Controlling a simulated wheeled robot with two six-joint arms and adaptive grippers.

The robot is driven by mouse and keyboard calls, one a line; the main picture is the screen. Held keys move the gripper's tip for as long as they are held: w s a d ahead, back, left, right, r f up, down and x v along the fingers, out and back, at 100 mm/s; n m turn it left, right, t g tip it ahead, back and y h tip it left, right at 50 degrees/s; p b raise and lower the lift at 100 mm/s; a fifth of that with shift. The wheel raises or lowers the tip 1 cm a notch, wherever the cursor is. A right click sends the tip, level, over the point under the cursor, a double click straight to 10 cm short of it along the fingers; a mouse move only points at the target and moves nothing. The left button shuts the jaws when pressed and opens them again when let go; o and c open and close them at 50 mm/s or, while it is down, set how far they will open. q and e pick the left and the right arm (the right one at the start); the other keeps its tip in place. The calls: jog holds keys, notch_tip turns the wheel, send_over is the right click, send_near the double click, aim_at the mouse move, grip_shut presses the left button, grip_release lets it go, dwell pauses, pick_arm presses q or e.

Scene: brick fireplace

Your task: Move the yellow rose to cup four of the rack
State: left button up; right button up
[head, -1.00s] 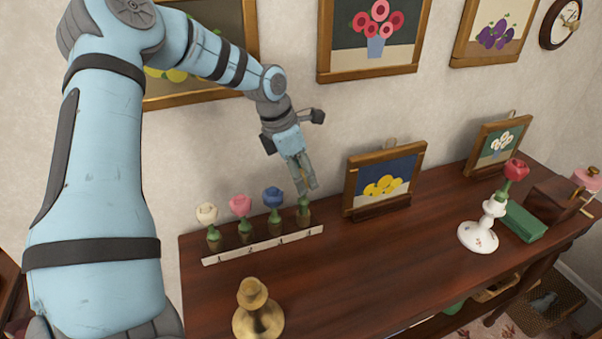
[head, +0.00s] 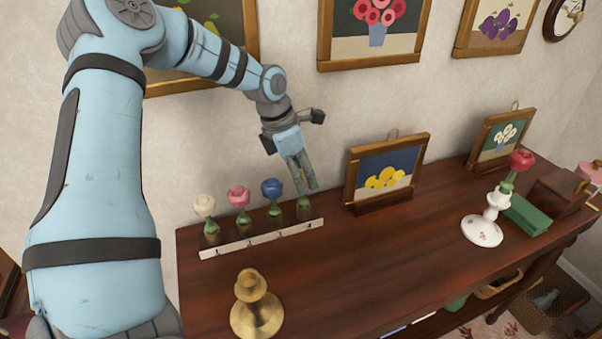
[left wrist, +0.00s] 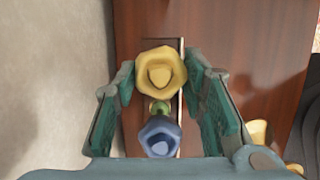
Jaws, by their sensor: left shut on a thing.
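The yellow rose (left wrist: 160,73) is between the fingers of my left gripper (head: 305,188), which is shut on it. In the head view its bloom is hidden by the fingers, and a green stem part (head: 303,203) shows below them at the rightmost cup (head: 303,213) of the rack (head: 262,240). I cannot tell how deep the stem sits. White (head: 205,205), pink (head: 238,196) and blue (head: 272,188) roses stand upright in the other cups. The blue rose also shows near the yellow one in the left wrist view (left wrist: 160,137). My right gripper is not in view.
A brass candlestick (head: 255,310) stands in front of the rack. The table's middle (head: 390,240) is clear.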

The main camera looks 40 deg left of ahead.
pick_arm(q)
jog(key=shift+f+b, duration=0.3)
jog(key=shift+f, duration=0.1)
jog(key=o, duration=1)
jog(key=v, duration=1.2)
